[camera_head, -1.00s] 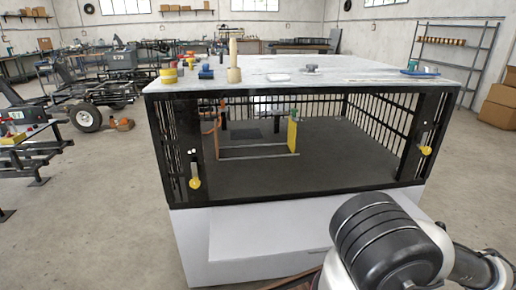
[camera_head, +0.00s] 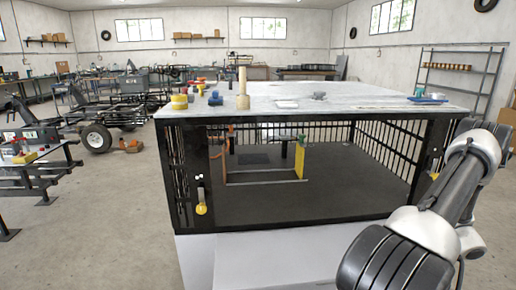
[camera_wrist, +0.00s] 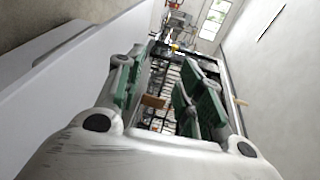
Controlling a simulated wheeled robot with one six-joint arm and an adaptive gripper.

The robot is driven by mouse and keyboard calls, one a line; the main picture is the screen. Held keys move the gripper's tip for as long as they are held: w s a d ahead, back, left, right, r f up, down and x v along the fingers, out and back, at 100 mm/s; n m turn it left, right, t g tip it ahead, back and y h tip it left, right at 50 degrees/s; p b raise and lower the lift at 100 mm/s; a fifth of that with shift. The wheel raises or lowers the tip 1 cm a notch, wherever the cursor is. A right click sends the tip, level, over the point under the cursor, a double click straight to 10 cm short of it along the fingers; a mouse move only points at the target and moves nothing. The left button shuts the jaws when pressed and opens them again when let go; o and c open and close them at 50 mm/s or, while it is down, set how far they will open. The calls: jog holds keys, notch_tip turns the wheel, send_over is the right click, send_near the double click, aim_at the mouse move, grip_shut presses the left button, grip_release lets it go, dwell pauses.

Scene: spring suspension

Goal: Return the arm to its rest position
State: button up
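My arm (camera_head: 440,220) shows at the lower right of the head view. It is bent upward, in front of the right front corner of the black barred cage (camera_head: 300,222). My gripper (camera_wrist: 172,75) is seen in the wrist view, with green pads on both fingers. The fingers stand apart with nothing between them, so it is open and empty. The cage bars show beyond the fingers, tilted in that view. The gripper itself is not visible in the head view.
The cage's light top (camera_head: 330,100) bears a wooden cylinder (camera_head: 243,90), yellow rings (camera_head: 179,102) and a blue tray (camera_head: 427,99). Inside stands a frame with a yellow plate (camera_head: 301,160). A wheeled cart (camera_head: 97,137) stands at left.

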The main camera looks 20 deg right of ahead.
jog(key=w+a+r+n+g+h, duration=0.2)
jog(key=w+a+r+g+h, duration=0.3)
jog(key=r, duration=0.6)
jog(key=w+a+r+n+g+h, duration=0.15)
jog(key=a+r+g, duration=0.25)
jog(key=a+r, duration=0.5)
jog(key=s+a+r+n+t+h, duration=0.2)
jog(key=s+a+r+t+h, duration=0.3)
jog(key=s+a+r+h, duration=0.3)
jog(key=a+r, duration=0.3)
jog(key=r, duration=0.2)
jog(key=shift+s+a+r+n+t, duration=0.2)
jog(key=shift+s+r+n+t, duration=0.1)
jog(key=shift+n+t, duration=0.1)
